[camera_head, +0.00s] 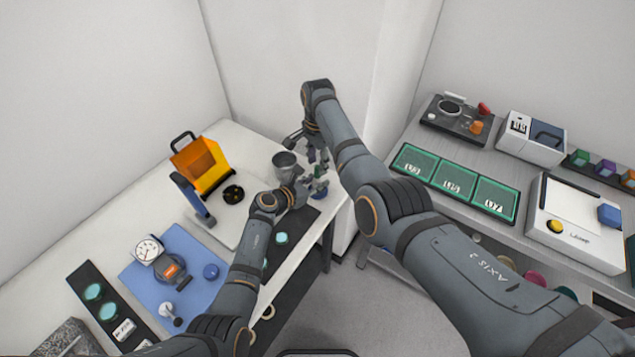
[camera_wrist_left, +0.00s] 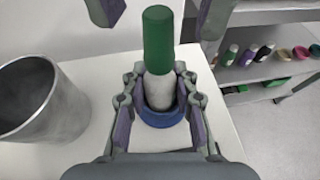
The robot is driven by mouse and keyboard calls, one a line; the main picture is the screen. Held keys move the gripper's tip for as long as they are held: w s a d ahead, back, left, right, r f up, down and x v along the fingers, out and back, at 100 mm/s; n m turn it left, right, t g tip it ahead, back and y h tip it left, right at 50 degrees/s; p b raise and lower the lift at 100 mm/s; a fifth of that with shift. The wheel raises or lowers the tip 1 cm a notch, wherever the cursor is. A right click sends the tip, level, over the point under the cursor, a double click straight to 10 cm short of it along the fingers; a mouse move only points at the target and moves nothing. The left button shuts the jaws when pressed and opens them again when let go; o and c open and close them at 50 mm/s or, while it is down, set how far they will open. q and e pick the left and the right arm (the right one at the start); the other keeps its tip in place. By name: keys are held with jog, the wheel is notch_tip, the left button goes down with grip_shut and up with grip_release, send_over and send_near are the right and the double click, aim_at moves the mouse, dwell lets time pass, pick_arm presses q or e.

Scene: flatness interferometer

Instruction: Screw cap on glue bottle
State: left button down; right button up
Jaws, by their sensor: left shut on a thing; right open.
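The glue bottle (camera_wrist_left: 160,92) has a pale body and stands in a blue ring-shaped base (camera_wrist_left: 163,117) on the white table. A tall green cap (camera_wrist_left: 158,40) sits upright on top of the bottle; I cannot tell how tightly it is seated. My left gripper (camera_wrist_left: 158,100) is shut on the bottle's body, one finger on each side, just above the blue base. My right gripper (camera_head: 318,156) is above the bottle and open. Its fingertips show at the top of the left wrist view, spread to both sides of the cap and apart from it. In the head view, the bottle is small and partly hidden.
A grey metal cup (camera_head: 285,164) stands close beside the bottle. The right bench holds green trays (camera_head: 455,178) and a white box (camera_head: 575,225). The table edge is near the bottle.

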aim_at(318, 167)
jog(key=shift+r, duration=0.55)
jog(key=shift+c, duration=0.2)
jog(key=n, duration=0.2)
jog(key=r+n, duration=0.1)
jog(key=n, duration=0.4)
jog(key=shift+r, duration=0.25)
jog(key=n, duration=0.2)
jog(key=r+n, duration=0.1)
jog(key=n, duration=0.5)
jog(key=r+n, duration=0.1)
jog(key=n, duration=0.1)
jog(key=shift+n, duration=0.4)
jog(key=shift+f, duration=4.05)
jog(key=shift+c, duration=0.2)
